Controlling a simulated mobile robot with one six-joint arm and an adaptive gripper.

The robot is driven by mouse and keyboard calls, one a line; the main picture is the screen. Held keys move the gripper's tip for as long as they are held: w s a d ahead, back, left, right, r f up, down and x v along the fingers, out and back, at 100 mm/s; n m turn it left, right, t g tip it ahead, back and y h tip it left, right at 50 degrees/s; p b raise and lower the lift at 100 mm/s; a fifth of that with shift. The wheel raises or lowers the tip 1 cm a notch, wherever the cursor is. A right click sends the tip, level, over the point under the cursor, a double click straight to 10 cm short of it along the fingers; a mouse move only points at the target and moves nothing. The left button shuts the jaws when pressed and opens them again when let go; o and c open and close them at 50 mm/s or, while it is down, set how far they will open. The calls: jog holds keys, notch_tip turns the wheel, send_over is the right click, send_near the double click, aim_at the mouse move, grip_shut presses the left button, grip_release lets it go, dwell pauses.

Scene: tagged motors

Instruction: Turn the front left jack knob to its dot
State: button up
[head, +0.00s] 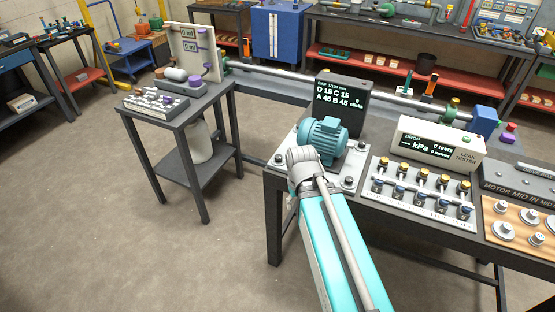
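A teal ribbed motor (322,138) sits on a pale base plate (333,183) at the left end of the dark bench. Small dark jack knobs show at the plate's edges, one at the left (278,158) and one at the front right (348,182). My teal and grey arm reaches from the bottom of the view to the plate's front left. Its grey wrist covers that area, so I cannot see my gripper's fingers, what they touch, or any knob or dot behind them. The knob dots are too small to make out.
A black display (342,100) with readings for A, B, C and D stands behind the motor. A leak tester (440,145) and a valve panel (422,188) stand to the right. A long shaft (300,76) runs behind. A small side table (190,115) stands left, with open floor between.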

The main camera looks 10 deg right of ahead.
jog(key=o, duration=0.3)
jog(key=m+t+h+b, duration=1.1)
jog(key=h+b, duration=0.4)
jog(key=b, duration=1.1)
send_near(276, 160)
jog(key=s+a, duration=0.1)
jog(key=a, duration=0.1)
jog(key=shift+s+a+r, duration=0.25)
jog(key=x, duration=1.3)
jog(key=shift+w+d+f, duration=0.2)
jog(key=shift+d+f, duration=0.15)
